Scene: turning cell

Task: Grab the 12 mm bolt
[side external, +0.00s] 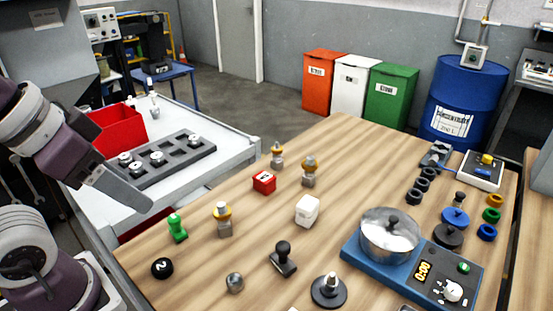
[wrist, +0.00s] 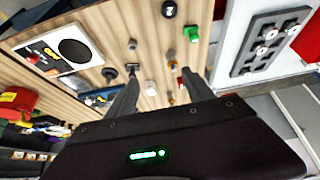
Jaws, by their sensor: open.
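Three grey fittings with brass-coloured collars stand upright on the wooden table in the side view: one nearer my arm (side external: 222,219), and two farther back, one (side external: 309,171) and another (side external: 277,155). I cannot read a size on any of them, so I cannot tell which one, if any, is the 12 mm bolt. My gripper (wrist: 160,74) is open in the wrist view, its two long fingers apart with nothing held between them. In the side view its visible finger hangs at the left, short of these fittings and above the bench edge.
On the table are a green peg (side external: 177,228), black puck (side external: 162,268), red block (side external: 264,182), white block (side external: 307,210), black stamp (side external: 283,259), steel ball (side external: 235,282) and pot (side external: 390,236) on a blue cooker. A red bin (side external: 118,129) and grey rack (side external: 190,165) stand left.

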